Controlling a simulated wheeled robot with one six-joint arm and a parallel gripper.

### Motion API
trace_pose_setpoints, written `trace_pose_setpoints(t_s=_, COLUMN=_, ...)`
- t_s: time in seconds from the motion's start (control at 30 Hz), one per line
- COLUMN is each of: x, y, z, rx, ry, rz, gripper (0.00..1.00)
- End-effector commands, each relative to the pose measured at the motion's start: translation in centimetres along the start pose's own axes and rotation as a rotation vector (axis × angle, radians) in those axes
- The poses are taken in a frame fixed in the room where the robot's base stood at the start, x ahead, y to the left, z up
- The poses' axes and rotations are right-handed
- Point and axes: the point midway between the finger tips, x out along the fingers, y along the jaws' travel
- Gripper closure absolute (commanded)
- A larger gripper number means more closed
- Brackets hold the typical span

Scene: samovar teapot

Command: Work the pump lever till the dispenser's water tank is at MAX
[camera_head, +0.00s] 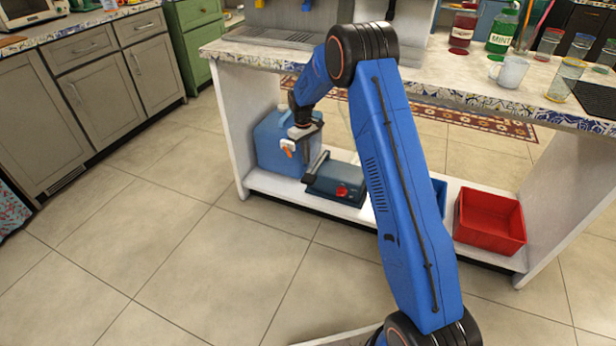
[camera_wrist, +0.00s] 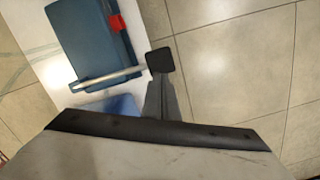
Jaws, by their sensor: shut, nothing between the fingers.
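The pump (camera_head: 336,184) is a dark teal box with a red part on its side, on the low shelf under the counter. It also shows in the wrist view (camera_wrist: 90,42). Its metal lever (camera_wrist: 108,78) runs across to a black square end (camera_wrist: 159,60). My gripper (camera_wrist: 160,88) is shut and empty, its fingers right at that black end; I cannot tell whether they touch it. In the head view my gripper (camera_head: 304,137) is low beside the blue jug (camera_head: 272,140). The tank's level and MAX mark cannot be made out.
A red bin (camera_head: 489,221) and a mostly hidden blue bin (camera_head: 438,195) stand on the shelf to the right. The counter (camera_head: 440,88) overhangs the shelf, with glasses and jars on top. The tiled floor in front is clear.

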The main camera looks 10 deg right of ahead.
Motion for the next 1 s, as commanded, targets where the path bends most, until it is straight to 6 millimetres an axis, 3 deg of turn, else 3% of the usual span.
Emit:
trace_pose_setpoints(t_s=0.47, x=0.7, y=0.0, z=0.0, rx=0.000, ry=-0.002, rz=-0.001, gripper=1.00)
trace_pose_setpoints(t_s=1.0, x=6.1, y=0.0, z=0.0, rx=0.000, ry=-0.001, rz=0.000, gripper=1.00)
